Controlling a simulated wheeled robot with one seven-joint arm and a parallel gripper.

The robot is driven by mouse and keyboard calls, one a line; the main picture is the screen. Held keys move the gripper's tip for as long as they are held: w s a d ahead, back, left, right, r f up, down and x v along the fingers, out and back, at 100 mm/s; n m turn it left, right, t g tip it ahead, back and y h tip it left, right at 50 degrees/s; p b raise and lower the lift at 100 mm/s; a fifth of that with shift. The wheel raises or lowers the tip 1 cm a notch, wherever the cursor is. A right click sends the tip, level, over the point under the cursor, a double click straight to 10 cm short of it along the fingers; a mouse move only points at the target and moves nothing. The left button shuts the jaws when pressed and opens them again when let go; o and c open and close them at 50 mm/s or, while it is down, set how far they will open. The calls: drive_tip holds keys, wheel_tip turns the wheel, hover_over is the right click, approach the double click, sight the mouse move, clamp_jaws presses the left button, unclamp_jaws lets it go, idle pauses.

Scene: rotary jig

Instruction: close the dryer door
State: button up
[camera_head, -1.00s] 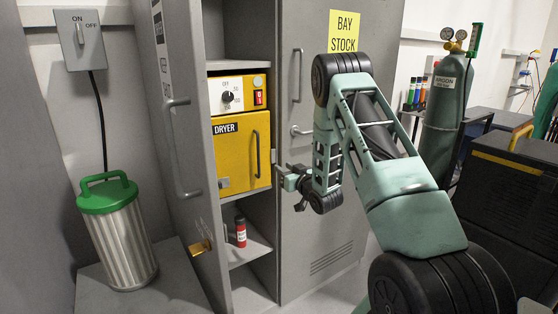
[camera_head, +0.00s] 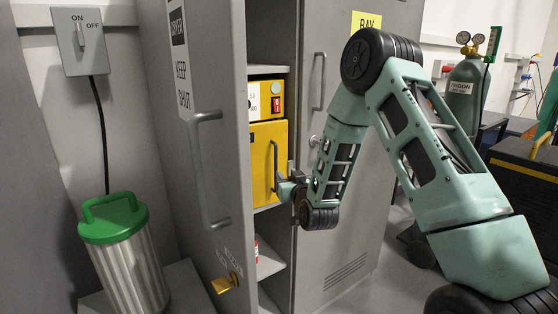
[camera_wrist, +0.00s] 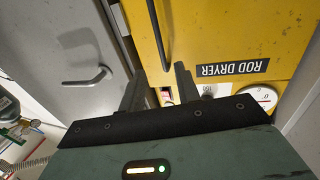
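The yellow dryer (camera_head: 263,160) sits on a shelf in a grey locker, and its front with a dark vertical handle (camera_head: 275,165) looks shut. In the wrist view its front (camera_wrist: 240,35) appears upside down with a "ROD DRYER" label. The tall grey locker door (camera_head: 205,165), marked "DRYER" and "KEEP SHUT", stands open to the left of the dryer, with a long bar handle (camera_head: 203,170). My gripper (camera_head: 282,187) is at the dryer's right edge, near the yellow front's handle. In the wrist view its two fingers (camera_wrist: 159,82) are apart with nothing between them.
A second locker door (camera_head: 345,200) stands shut to the right, marked "BAY" with a lever handle. A green-lidded bin (camera_head: 125,250) is at left, below an on/off switch box (camera_head: 80,40). A gas cylinder (camera_head: 465,100) and dark cabinet (camera_head: 520,175) are at right.

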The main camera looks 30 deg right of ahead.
sight(276, 161)
drive_tip(key=p+x, duration=0.2)
drive_tip(key=x, duration=0.8)
drive_tip(key=shift+w, duration=0.1)
clamp_jaws()
